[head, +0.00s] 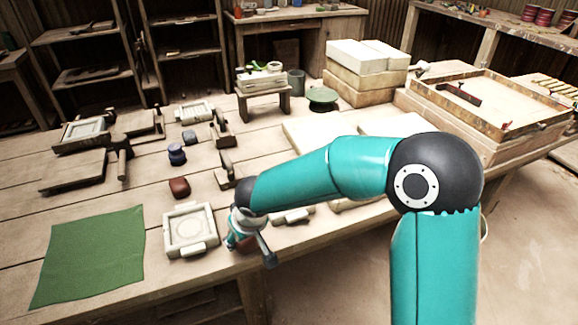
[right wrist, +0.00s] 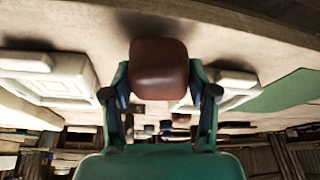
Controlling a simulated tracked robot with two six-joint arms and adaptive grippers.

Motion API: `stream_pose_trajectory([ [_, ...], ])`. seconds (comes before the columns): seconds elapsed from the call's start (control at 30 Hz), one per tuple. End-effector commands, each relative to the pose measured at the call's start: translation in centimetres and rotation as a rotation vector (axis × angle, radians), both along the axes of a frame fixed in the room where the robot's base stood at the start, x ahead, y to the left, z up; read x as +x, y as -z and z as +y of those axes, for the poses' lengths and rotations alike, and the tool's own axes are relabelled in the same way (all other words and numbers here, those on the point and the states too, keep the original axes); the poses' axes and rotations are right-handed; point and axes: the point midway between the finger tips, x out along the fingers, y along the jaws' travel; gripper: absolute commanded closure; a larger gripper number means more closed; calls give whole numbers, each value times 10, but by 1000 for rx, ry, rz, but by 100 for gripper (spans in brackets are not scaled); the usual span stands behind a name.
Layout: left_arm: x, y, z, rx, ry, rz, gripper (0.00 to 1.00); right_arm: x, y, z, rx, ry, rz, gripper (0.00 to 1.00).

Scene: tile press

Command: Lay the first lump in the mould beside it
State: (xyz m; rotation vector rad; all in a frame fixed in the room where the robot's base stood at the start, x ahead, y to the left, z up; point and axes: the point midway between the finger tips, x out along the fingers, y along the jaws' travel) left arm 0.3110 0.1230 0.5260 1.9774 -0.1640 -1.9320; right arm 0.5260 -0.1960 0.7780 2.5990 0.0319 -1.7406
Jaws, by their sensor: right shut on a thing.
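A reddish-brown lump (right wrist: 159,68) is held between the fingers of my right gripper (right wrist: 160,92). In the head view my right gripper (head: 246,245) is low over the front of the bench, just right of a pale square mould (head: 174,239) with a round recess. That mould also shows at the right of the wrist view (right wrist: 243,84), apart from the lump. A second pale mould (head: 293,216) is partly hidden behind my right arm; it shows at left in the wrist view (right wrist: 72,84). Another reddish-brown lump (head: 180,187) lies behind the first mould. My left gripper is out of view.
A green cloth (head: 90,255) lies flat at the front left. Dark lumps (head: 177,154), wooden press tools (head: 122,150) and another mould (head: 84,131) stand farther back. A large wooden tray (head: 500,98) and stacked blocks (head: 365,70) are at the back right.

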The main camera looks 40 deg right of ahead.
Motion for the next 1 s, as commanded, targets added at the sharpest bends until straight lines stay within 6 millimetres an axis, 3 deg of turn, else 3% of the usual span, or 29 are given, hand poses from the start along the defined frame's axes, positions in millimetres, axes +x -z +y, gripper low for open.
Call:
stream_pose_trajectory([
  [0.37,0,-4,0,0,0,0,60,4,-7,-20,-3,38,-4,88],
  [0.47,0,-10,0,0,0,0,60,17,-19,-42,-7,74,-5,88],
  [0.8,0,-32,0,0,0,0,60,60,-72,-153,-3,215,-1,88],
  [1.0,0,-33,0,0,0,0,60,65,-80,-178,3,234,0,89],
])
